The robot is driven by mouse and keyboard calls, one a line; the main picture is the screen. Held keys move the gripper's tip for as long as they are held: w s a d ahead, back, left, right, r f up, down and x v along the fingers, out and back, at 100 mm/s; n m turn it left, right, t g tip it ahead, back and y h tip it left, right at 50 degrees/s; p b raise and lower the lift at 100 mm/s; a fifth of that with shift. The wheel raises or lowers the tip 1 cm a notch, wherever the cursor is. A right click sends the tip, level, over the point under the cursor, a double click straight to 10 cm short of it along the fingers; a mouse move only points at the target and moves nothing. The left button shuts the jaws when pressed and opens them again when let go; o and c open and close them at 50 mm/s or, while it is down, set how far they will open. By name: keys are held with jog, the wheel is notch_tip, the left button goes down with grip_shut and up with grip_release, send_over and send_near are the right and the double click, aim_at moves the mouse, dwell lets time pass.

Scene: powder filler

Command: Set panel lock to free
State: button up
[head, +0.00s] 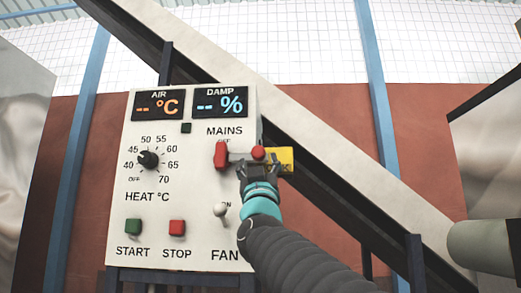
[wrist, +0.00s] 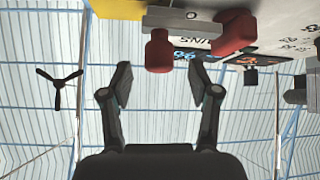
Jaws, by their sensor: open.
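The cream control panel (head: 190,205) stands upright ahead. On its right side, below the word MAINS, are a red handle (head: 221,155) and a red knob (head: 258,153), with a grey bar between them. A yellow plate (head: 286,160) sticks out past the panel's right edge, behind the knob. No label reading lock or free is legible. My gripper (head: 259,168) is just below the red knob, fingers pointing up and apart. In the wrist view, the open gripper (wrist: 160,82) has the red knob (wrist: 159,50) ahead, centred between its fingers; contact is not visible. The red handle (wrist: 237,32) is to the right.
The panel also carries a heat dial (head: 148,159), a green START button (head: 133,227), a red STOP button (head: 177,228) and a FAN switch (head: 221,210) close to my wrist. A sloping pale beam (head: 315,120) runs behind the panel.

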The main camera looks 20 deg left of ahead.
aim_at(258, 158)
jog(key=shift+p+x, duration=0.95)
jog(key=shift+x, duration=1.5)
grip_shut()
